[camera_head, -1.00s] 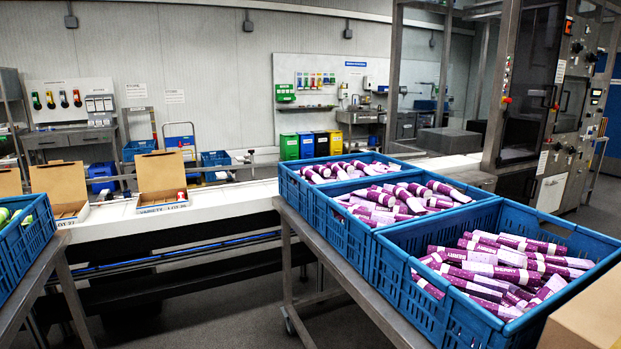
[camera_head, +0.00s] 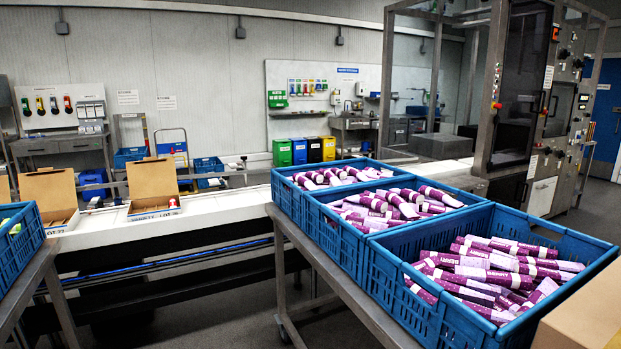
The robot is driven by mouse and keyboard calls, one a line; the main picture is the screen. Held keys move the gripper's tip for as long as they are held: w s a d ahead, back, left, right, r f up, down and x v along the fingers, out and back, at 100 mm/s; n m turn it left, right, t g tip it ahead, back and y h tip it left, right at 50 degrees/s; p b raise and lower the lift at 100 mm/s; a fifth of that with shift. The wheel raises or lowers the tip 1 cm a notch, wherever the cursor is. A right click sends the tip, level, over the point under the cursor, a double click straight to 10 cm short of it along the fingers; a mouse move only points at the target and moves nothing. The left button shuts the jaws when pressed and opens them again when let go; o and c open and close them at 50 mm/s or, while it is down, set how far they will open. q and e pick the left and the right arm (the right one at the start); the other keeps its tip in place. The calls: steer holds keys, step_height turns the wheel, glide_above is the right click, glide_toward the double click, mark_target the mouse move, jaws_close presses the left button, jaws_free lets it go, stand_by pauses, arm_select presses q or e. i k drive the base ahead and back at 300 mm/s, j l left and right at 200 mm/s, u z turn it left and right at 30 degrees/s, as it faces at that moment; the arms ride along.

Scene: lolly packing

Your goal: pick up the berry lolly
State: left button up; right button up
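Many purple and pale-pink wrapped berry lollies (camera_head: 487,262) lie in a loose heap in the nearest blue crate (camera_head: 405,301) at the right. Some wrappers there read "BERRY". More purple lollies (camera_head: 385,207) fill the middle crate (camera_head: 338,236), and others (camera_head: 345,176) fill the far crate (camera_head: 289,198). The crates stand in a row on a steel table. Neither of my grippers shows in this view.
A pale conveyor (camera_head: 215,208) runs behind, bearing open cardboard boxes (camera_head: 153,185); one is marked "VARIETY". Another blue crate (camera_head: 22,256) with green items stands on a table at the left. A cardboard box (camera_head: 585,312) sits at the lower right. Floor is open between the tables.

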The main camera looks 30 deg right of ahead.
mark_target(298, 177)
steer(key=i+z, duration=0.1)
steer(key=z, duration=0.6)
steer(key=i+j+z, duration=0.25)
steer(key=i+z, duration=0.15)
steer(key=i+j+z, duration=0.4)
steer(key=i+j, duration=0.25)
steer(key=i+j+z, duration=0.15)
steer(key=j, duration=0.25)
steer(key=i+j, duration=0.3)
steer(key=i+j+z, duration=0.15)
steer(key=j, duration=0.2)
steer(key=i+j, duration=0.25)
steer(key=j+z, duration=0.05)
steer(key=j, duration=0.05)
